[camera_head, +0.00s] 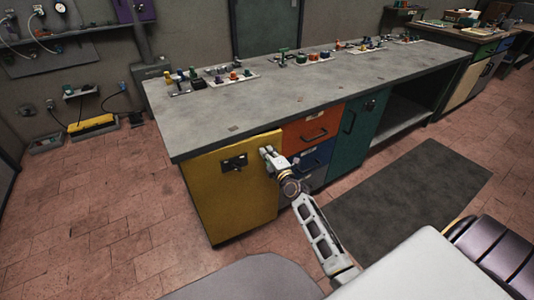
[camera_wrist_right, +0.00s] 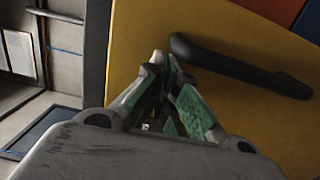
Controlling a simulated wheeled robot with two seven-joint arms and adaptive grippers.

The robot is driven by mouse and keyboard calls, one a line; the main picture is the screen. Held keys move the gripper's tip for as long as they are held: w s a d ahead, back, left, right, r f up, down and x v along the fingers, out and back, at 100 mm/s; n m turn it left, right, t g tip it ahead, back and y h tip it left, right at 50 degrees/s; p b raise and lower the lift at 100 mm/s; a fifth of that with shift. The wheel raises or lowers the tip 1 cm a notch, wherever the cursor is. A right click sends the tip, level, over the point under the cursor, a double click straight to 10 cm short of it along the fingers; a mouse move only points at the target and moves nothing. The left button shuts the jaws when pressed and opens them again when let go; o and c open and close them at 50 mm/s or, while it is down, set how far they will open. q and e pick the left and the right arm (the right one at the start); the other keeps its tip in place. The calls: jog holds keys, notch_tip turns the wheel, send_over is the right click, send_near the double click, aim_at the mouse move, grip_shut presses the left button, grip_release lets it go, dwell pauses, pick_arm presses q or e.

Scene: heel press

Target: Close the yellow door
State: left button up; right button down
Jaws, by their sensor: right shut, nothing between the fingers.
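The yellow door (camera_head: 235,200) is at the near left end of the long workbench, below its top. My right gripper (camera_head: 266,151) is at the upper right part of the door, to the right of the handle. In the right wrist view the shut, empty fingers (camera_wrist_right: 163,62) are in front of the yellow door (camera_wrist_right: 140,30), beside one end of the dark handle (camera_wrist_right: 240,68). Contact is unclear. My left gripper is out of view.
Right of the door are an orange drawer (camera_head: 310,128), a blue drawer (camera_head: 318,156) and a teal door (camera_head: 358,130). Small parts stand on the bench top (camera_head: 270,100). A dark mat (camera_head: 410,205) lies on the tiled floor.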

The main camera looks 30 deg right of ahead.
aim_at(264, 146)
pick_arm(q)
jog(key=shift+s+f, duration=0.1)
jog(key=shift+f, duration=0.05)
pick_arm(e)
jog(key=w, duration=0.3)
jog(key=shift+w+d+r, duration=0.15)
jog(key=shift+w+r, duration=0.15)
jog(key=shift+w, duration=0.1)
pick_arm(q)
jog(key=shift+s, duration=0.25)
pick_arm(e)
jog(key=shift+r, duration=0.15)
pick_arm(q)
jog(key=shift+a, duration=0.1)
